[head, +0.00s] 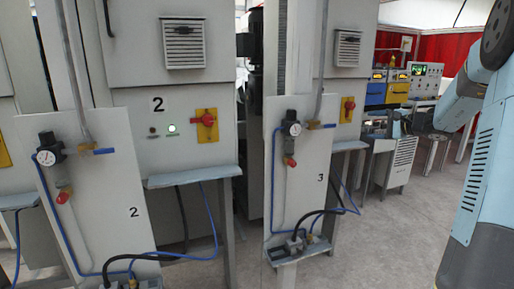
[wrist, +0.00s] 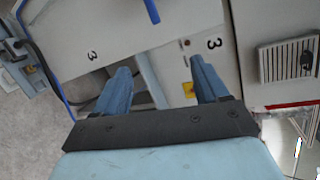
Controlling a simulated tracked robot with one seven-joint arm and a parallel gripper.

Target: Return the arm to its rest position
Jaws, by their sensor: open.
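My arm (head: 478,150) shows at the right edge of the head view, with light blue links and dark joints. It is bent, and its forearm points left and down toward the background. In the wrist view my gripper (wrist: 160,80) has two blue fingers spread apart on a dark bar. Nothing is between the fingers. Behind them are pale panels marked 3, seen turned on their side. In the head view the gripper itself is hard to make out against the dark equipment behind it.
Panel 2 (head: 108,185) and panel 3 (head: 297,165) carry gauges, valves and blue hoses. Grey cabinets with red and yellow switches (head: 206,125) stand behind. A control bench (head: 390,92) is at the back right. Floor (head: 385,250) is clear between panel 3 and my arm.

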